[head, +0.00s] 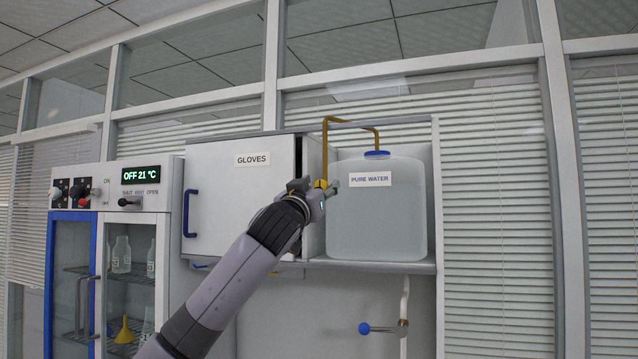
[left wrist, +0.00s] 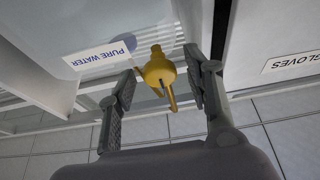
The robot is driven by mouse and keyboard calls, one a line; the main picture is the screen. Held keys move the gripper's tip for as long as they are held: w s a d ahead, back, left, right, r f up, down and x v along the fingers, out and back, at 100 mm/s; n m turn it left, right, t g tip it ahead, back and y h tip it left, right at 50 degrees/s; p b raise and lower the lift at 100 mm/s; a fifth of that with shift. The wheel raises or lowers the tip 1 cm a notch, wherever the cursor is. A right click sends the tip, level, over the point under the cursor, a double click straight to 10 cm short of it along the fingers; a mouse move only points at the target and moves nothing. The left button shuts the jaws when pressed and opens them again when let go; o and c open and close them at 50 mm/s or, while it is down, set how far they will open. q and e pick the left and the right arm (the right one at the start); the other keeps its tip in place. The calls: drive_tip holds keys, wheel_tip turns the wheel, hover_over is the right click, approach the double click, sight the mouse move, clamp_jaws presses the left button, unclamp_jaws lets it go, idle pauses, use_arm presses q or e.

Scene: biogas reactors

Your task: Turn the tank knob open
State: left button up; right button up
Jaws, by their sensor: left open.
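The pure water tank (head: 376,215) is a pale translucent container with a blue cap, standing on a shelf. A yellow pipe (head: 325,145) rises beside it and bends over to the cap. My left gripper (head: 317,187) is open at the lower end of this pipe, just left of the tank. In the left wrist view, which is upside down, a yellow knob-like fitting (left wrist: 158,72) sits between the open fingers (left wrist: 160,78). I cannot tell whether a finger touches it. A blue-tipped lever (head: 365,328) is on a white pipe below the shelf. My right gripper is not in view.
A white gloves cabinet (head: 225,205) stands close left of the tank. The shelf edge (head: 370,265) runs below the tank. Farther left is a glass-door cabinet (head: 124,270) with a display reading OFF 21 °C. Blinds cover the windows behind.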

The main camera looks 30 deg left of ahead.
use_arm(q)
clamp_jaws()
idle(0.6)
drive_tip(key=shift+f, duration=0.1)
